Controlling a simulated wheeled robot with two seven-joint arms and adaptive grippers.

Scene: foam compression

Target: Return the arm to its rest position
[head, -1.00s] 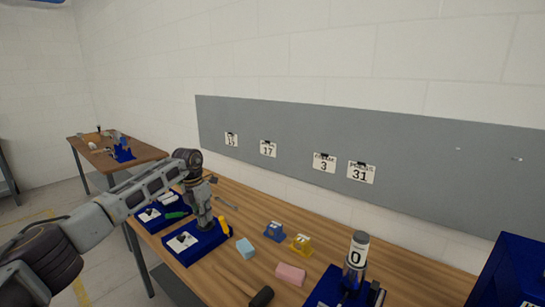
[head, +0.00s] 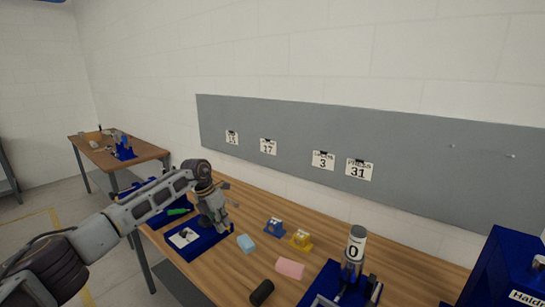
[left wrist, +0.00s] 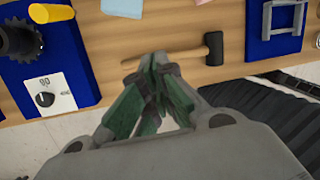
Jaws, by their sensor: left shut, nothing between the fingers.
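My left arm comes in from the left in the head view. Its gripper (head: 222,224) points down over the blue tray with a white card (head: 185,237) at the table's near left. In the left wrist view the green-padded fingers (left wrist: 152,95) are together and hold nothing. They are above the table's front edge, close to a black-headed mallet (left wrist: 213,48). My right gripper is not in view.
A light blue foam block (head: 245,243) and a pink foam block (head: 290,268) lie on the wooden table. A blue fixture (head: 273,227) and a yellow one (head: 300,240) stand behind them.

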